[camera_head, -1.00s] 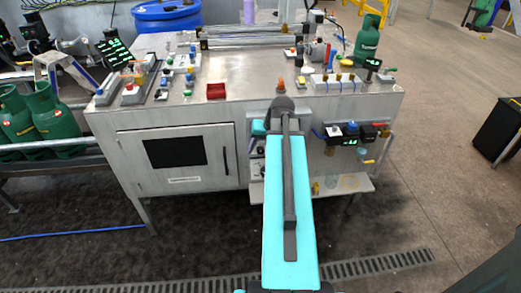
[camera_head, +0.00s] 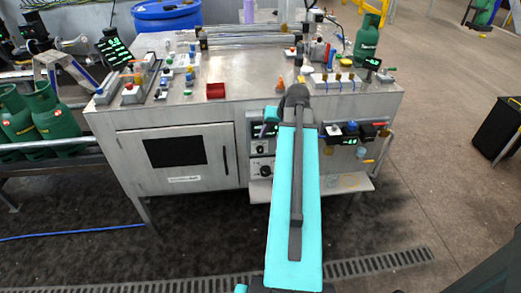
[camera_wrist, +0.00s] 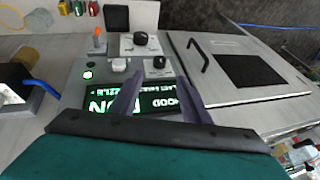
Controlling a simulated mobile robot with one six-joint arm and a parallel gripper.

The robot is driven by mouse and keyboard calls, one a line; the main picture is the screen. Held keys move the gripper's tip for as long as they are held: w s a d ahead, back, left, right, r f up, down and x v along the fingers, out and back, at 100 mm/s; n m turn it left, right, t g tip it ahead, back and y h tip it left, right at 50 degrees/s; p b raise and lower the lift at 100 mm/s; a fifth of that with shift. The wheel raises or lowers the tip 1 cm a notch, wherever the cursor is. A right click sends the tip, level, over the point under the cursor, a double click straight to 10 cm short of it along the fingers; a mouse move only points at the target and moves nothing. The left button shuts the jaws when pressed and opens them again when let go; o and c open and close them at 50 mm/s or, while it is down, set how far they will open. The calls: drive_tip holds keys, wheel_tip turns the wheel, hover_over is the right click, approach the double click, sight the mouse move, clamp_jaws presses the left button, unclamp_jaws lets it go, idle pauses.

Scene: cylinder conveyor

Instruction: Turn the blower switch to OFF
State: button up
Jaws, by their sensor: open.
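A grey control panel shows on the machine's front in the head view (camera_head: 258,180), with a lit green display and dark knobs, partly behind my arm. In the wrist view the panel carries a black knob (camera_wrist: 140,40), a second black knob (camera_wrist: 159,62), a white knob (camera_wrist: 119,66) and a lit display (camera_wrist: 160,101). I cannot read which control is the blower switch. My gripper (camera_wrist: 159,76) is open and empty, its two grey-purple fingers apart in front of the display and pointing towards the knobs. I cannot tell whether a fingertip touches anything.
An orange-topped control (camera_wrist: 97,36) stands beside the knobs. A cabinet door with a dark window (camera_head: 176,151) and handle is left of the panel. A gauge and valve unit (camera_head: 346,132) is on the right. The floor in front is clear.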

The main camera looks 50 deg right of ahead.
sight(261, 149)
drive_tip(key=shift+p+x, duration=0.75)
drive_tip(key=shift+x, duration=5.7)
drive_tip(key=c, duration=0.9)
drive_tip(key=shift+s+a, duration=0.15)
drive_tip(key=shift+a, duration=0.35)
drive_tip(key=shift+c, duration=0.7)
drive_tip(key=shift+d, duration=0.3)
